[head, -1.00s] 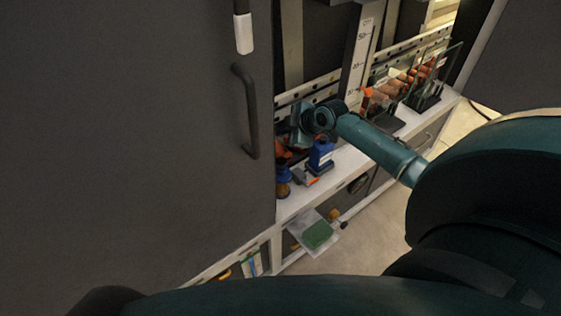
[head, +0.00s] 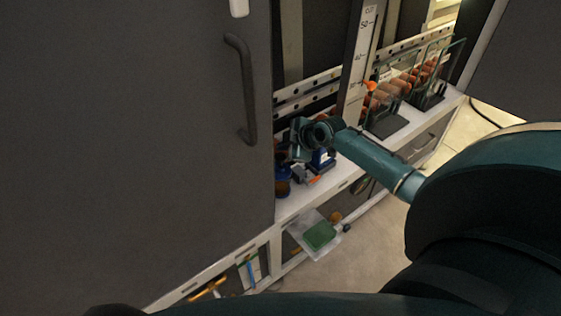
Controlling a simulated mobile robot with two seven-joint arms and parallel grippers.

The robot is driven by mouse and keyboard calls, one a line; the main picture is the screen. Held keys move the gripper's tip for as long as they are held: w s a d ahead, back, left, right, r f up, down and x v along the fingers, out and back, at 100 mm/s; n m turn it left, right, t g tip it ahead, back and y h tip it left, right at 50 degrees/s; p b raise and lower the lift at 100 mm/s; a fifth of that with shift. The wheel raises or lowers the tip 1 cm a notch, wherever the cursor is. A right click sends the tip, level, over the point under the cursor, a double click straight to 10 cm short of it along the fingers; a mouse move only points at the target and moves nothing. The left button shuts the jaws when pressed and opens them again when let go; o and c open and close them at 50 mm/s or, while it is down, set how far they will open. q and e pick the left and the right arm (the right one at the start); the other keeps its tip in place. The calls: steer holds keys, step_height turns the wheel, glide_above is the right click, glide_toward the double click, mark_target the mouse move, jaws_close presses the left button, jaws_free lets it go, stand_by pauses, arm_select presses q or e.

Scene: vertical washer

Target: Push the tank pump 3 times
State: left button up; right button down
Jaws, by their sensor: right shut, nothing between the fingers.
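A blue container (head: 322,160), which may be the tank with the pump, stands on the white shelf below my right arm. Its upper part is mostly hidden by my right gripper, so I cannot make out a pump head. A second blue item with an orange-brown part (head: 283,182) stands just left of it, near the dark door's edge. My right gripper (head: 297,150) is shut and empty, just over and to the left of the blue container. I cannot tell whether it touches anything. My left gripper is out of view.
The dark door (head: 150,150) with a handle (head: 241,90) fills the left. A grey upright (head: 357,65) stands behind my wrist. A green item (head: 320,236) lies on a low tray.

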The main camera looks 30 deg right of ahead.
mark_target(282, 156)
steer(key=shift+f, duration=0.3)
stand_by(1.1)
steer(key=shift+f, duration=0.1)
stand_by(0.7)
steer(key=shift+f+b, duration=0.35)
steer(key=shift+b, duration=0.05)
steer(key=shift+f+b, duration=1.1)
steer(key=shift+f, duration=0.25)
stand_by(0.9)
steer(key=shift+s+r, duration=0.1)
steer(key=shift+r+p, duration=1.4)
steer(key=shift+r, duration=0.2)
